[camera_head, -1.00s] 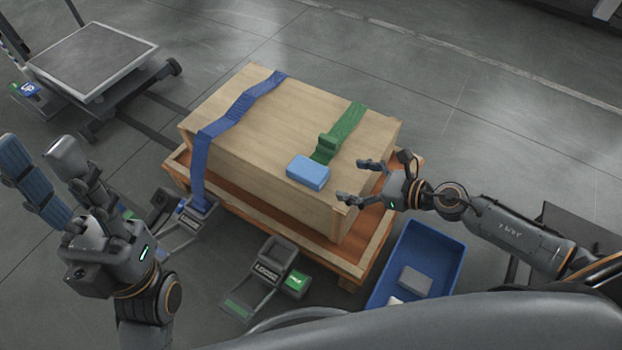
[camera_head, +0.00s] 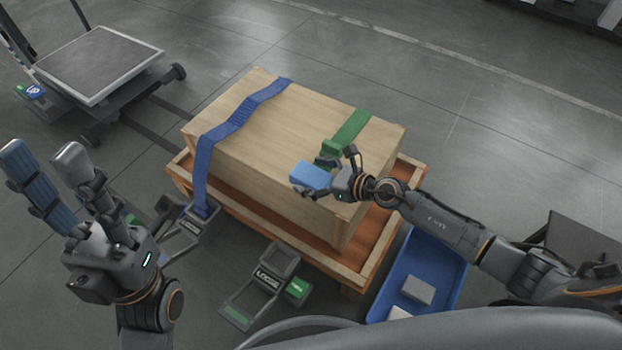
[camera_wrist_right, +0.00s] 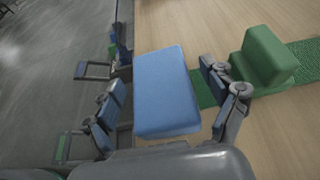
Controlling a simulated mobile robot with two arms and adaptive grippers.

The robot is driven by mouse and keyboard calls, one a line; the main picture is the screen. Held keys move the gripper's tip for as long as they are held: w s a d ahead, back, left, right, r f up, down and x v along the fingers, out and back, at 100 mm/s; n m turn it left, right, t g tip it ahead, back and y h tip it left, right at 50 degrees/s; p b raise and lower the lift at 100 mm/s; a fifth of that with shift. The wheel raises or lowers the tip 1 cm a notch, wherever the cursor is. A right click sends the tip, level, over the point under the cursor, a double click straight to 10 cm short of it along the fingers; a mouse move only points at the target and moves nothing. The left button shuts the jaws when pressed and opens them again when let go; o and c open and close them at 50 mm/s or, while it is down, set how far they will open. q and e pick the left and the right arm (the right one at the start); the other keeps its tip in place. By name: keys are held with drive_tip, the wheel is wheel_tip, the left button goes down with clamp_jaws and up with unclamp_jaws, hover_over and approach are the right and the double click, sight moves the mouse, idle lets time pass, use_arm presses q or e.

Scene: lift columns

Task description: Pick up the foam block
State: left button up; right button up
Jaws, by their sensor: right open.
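The blue foam block (camera_head: 310,174) lies on top of the wooden crate (camera_head: 270,130), near its front right corner. In the right wrist view the foam block (camera_wrist_right: 165,92) sits between the two fingers. My right gripper (camera_head: 322,176) is open around the block, with a gap showing on the left finger's side in the wrist view (camera_wrist_right: 160,105). Whether the other finger touches the block I cannot tell. My left gripper (camera_head: 45,175) is held up at the left, away from the crate, its fingers apart and empty.
The crate stands on a wooden pallet (camera_head: 290,245). A blue bin (camera_head: 440,270) stands on the right. A wheeled cart (camera_head: 98,65) is at the back left.

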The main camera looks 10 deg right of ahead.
drive_tip(key=shift+c, duration=0.2)
drive_tip(key=c, duration=0.8)
